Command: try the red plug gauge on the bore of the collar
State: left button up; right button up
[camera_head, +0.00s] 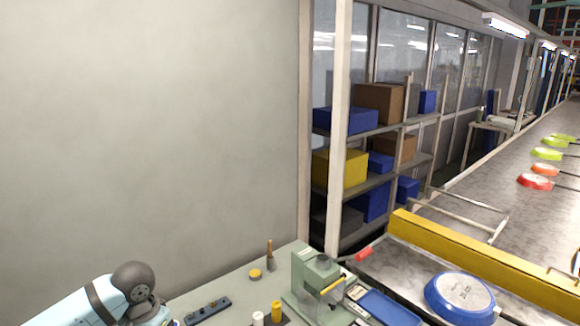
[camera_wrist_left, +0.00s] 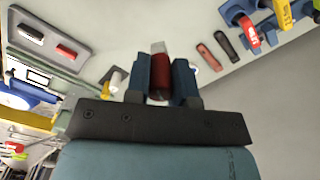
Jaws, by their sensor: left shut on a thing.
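My left gripper (camera_wrist_left: 160,75) is shut on the red plug gauge (camera_wrist_left: 160,70), a dark red cylinder with a pale metal tip, seen between two blue fingers in the left wrist view. The gauge points away from the wrist, over the pale bench top. A pale rounded edge (camera_wrist_left: 195,64) shows just beside the right-hand finger; I cannot tell whether it is the collar. No collar with its bore can be clearly made out. In the head view my left arm comes in at the lower left, and its fingers are not visible. My right gripper is not in view.
A green bench device (camera_head: 318,285) stands on the bench (camera_head: 200,295), with a yellow cylinder (camera_head: 276,311) and a white one (camera_head: 258,319) beside it. A blue rack (camera_wrist_left: 238,12) holds coloured tools. A blue pan (camera_head: 459,296) lies right, near the conveyor's yellow rail (camera_head: 480,262).

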pick_arm(q)
jog(key=s+d+r+n, duration=0.2)
jog(key=s+d+n, duration=0.1)
jog(key=s+d, duration=0.2)
jog(key=w+a+f+n+b, duration=0.1)
jog(key=w+a+f, duration=0.3)
jog(key=a, duration=0.6)
jog(key=w+a+f+n+b, duration=0.1)
jog(key=w+a+f+b, duration=0.3)
jog(key=w+a, duration=0.3)
jog(key=w+a+f+b, duration=0.3)
jog(key=w+a+f, duration=0.3)
jog(key=a, duration=0.8)
jog(key=shift+a+n, duration=0.4)
jog(key=shift+f+p, duration=0.75)
jog(key=shift+f, duration=1)
